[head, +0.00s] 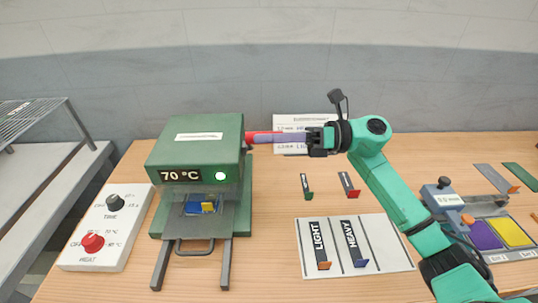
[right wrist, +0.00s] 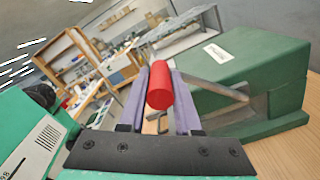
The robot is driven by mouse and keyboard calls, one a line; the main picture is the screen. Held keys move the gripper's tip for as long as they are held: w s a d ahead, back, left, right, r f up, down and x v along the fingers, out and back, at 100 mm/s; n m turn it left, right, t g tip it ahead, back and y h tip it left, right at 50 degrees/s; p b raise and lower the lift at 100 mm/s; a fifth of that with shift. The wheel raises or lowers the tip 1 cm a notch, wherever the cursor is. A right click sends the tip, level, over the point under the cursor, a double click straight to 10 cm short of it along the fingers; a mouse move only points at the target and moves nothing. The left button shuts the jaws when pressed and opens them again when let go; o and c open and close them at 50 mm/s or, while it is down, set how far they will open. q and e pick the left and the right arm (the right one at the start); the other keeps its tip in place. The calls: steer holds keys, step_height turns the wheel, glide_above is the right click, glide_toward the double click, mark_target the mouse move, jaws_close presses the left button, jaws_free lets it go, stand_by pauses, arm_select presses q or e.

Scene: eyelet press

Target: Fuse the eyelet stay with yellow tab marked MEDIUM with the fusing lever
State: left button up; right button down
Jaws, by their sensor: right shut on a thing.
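The green press (head: 195,150) stands on the table left of centre, with a lit 70 °C display (head: 181,176) and a pale round lamp (head: 220,176). A blue piece with a yellow part (head: 208,207) lies inside its front opening, partly hidden behind a clear guard; I cannot read any marking on it. The fusing lever's red handle (head: 258,137) sticks out at the press's right side. My right gripper (head: 285,138) is shut on this handle, which also shows between the purple fingers in the right wrist view (right wrist: 160,88). My left gripper is not in view.
A white panel (head: 105,240) with TIME and HEAT knobs stands left of the press. A pale mat (head: 380,250) holds stays marked LIGHT and HEAVY. Two short stays (head: 307,188) (head: 349,186) lie behind it. Coloured pads and a small device (head: 441,195) stand at the right.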

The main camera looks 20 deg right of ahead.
steer(key=w+d+r+m+p, duration=0.1)
steer(key=w+r+m+p, duration=0.1)
steer(key=w+r+m, duration=0.1)
steer(key=shift+w+d+r+m, duration=0.2)
steer(key=shift+w+r+m, duration=0.1)
steer(key=shift+w+m, duration=0.7)
steer(key=shift+w, duration=0.1)
steer(key=c, duration=0.7)
jaws_free()
steer(key=shift+o, duration=0.5)
steer(key=shift+w+f, duration=0.1)
steer(key=b+v, duration=0.5)
steer(key=v, duration=0.9)
steer(key=shift+d, duration=0.3)
